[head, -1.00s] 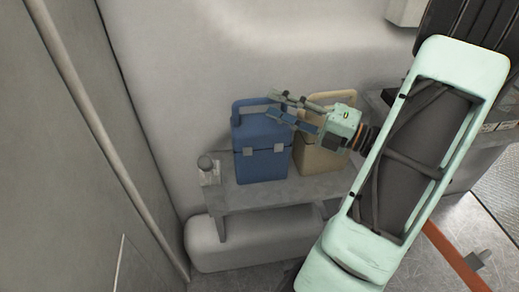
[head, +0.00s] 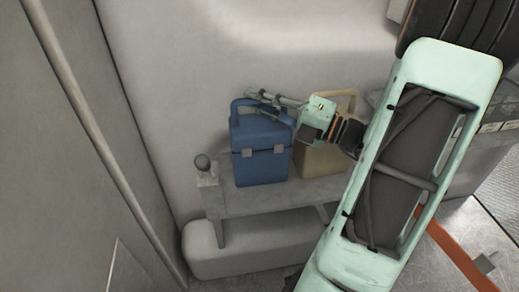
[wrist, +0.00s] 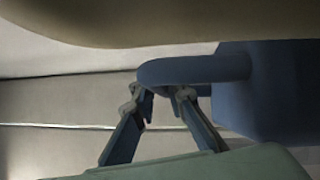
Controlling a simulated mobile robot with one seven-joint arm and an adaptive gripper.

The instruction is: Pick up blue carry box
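The blue carry box (head: 262,165) stands upright on a grey bench, with its loop handle (head: 238,108) raised on top. In the wrist view the box body (wrist: 270,95) is at the right and its handle (wrist: 195,69) reaches left across the fingertips. My gripper (head: 254,100) is at the handle, above the box lid. Its fingers (wrist: 163,94) are apart with a gap between the tips. The handle is at the tips; whether they touch it I cannot tell. Part of the lower finger is hidden by the handle in the head view.
A beige carry box (head: 318,158) stands close to the right of the blue one, partly behind my arm. A small grey item with a round dark top (head: 205,168) is at the left end of the bench (head: 265,200). The pale wall is close behind.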

